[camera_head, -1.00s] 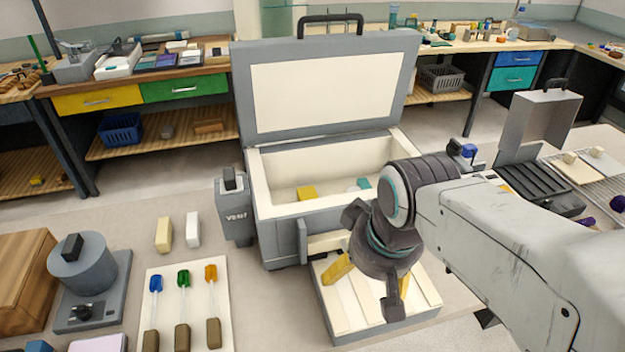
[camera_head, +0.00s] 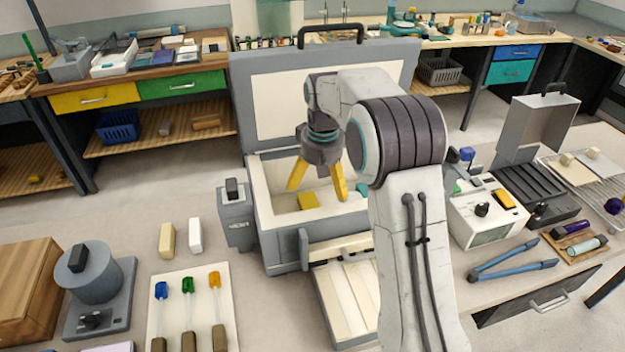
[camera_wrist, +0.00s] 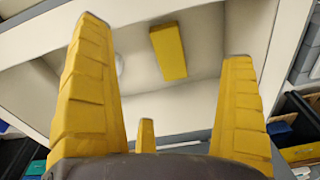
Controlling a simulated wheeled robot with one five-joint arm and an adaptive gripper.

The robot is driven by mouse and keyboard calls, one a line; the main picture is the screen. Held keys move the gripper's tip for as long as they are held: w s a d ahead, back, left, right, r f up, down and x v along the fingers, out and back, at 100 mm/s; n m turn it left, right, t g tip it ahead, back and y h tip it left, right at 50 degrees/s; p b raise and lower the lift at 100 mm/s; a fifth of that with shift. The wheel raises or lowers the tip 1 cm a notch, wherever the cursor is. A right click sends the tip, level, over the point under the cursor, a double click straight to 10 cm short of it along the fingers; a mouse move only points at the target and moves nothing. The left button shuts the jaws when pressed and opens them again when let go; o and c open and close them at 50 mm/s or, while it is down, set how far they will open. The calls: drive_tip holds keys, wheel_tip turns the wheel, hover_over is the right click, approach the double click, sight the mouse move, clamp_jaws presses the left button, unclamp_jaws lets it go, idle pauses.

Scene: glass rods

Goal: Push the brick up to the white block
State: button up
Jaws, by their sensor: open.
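A yellow brick (camera_head: 309,201) lies on the floor of the open grey chest with a cream lining (camera_head: 272,190); it shows whole in the wrist view (camera_wrist: 168,51). A small whitish piece (camera_wrist: 120,66) lies in the chest beyond a finger, partly hidden; I cannot tell whether it is a block. A white block (camera_head: 196,235) stands on the table left of the chest, beside a cream block (camera_head: 167,240). My gripper (camera_head: 316,188), with yellow fingers, is open and empty over the chest. The brick shows between its spread fingers, apart from them as far as I see.
The chest's raised lid (camera_head: 270,100) stands behind my gripper and its walls surround the brick. A grey box (camera_head: 236,215) is fixed at its left. A tray with coloured-tip tools (camera_head: 188,300) lies at front left. A teal item (camera_head: 361,190) lies inside the chest at right.

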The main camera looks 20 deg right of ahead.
drive_tip(key=p, duration=0.1)
hover_over(315, 201)
drive_tip(key=shift+g, duration=0.4)
drive_tip(key=f, duration=0.7)
drive_tip(key=shift+a+f, duration=0.1)
drive_tip(key=shift+a, duration=0.15)
drive_tip(key=shift+f+p, duration=0.85)
drive_tip(key=shift+f, duration=2.8)
drive_tip(key=shift+c, duration=0.2)
drive_tip(key=c, duration=1.3)
drive_tip(key=shift+d, duration=0.2)
